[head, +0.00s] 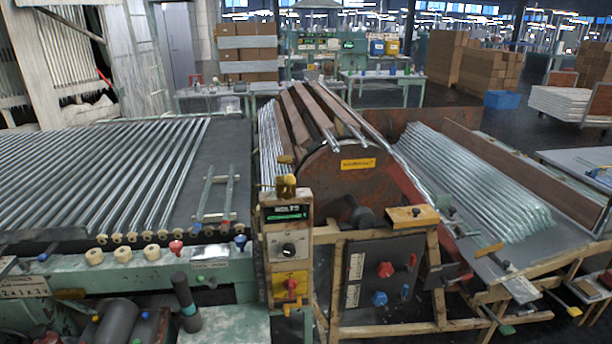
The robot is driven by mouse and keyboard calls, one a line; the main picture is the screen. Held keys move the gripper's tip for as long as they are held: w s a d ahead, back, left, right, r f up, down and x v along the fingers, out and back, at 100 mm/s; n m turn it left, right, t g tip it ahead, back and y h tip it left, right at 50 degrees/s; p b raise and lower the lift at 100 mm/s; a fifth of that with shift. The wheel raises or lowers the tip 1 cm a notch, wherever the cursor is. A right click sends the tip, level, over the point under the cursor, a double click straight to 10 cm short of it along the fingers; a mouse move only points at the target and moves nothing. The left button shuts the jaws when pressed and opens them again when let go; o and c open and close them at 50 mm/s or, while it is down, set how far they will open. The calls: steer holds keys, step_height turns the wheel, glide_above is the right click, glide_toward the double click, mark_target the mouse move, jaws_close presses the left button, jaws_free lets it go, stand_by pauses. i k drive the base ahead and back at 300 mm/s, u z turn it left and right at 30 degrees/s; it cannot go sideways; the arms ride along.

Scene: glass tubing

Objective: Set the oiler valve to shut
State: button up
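My gripper is not in view. No part is clearly marked as the oiler valve, and I cannot tell which one it is. On the left machine's green front rail, a red valve-like handle (176,247) and a blue one (240,241) stand near the right end. A brass fitting (286,187) sits on top of the control box (289,244). A red handle (291,287) is on that box's yellow plate. A red knob (385,269) and a blue knob (379,298) are on the dark panel to the right. The settings of these parts are too small to read.
Glass tubes (95,170) lie in rows on the left bed, and more tubes (480,180) lie on the sloping right rack. A wooden frame (435,280) surrounds the dark panel. A dark upright cylinder with a teal band (185,300) stands at the lower left.

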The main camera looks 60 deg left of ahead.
mark_target(286, 194)
steer(key=u, duration=0.9)
steer(key=i, duration=0.8)
steer(key=u, duration=0.85)
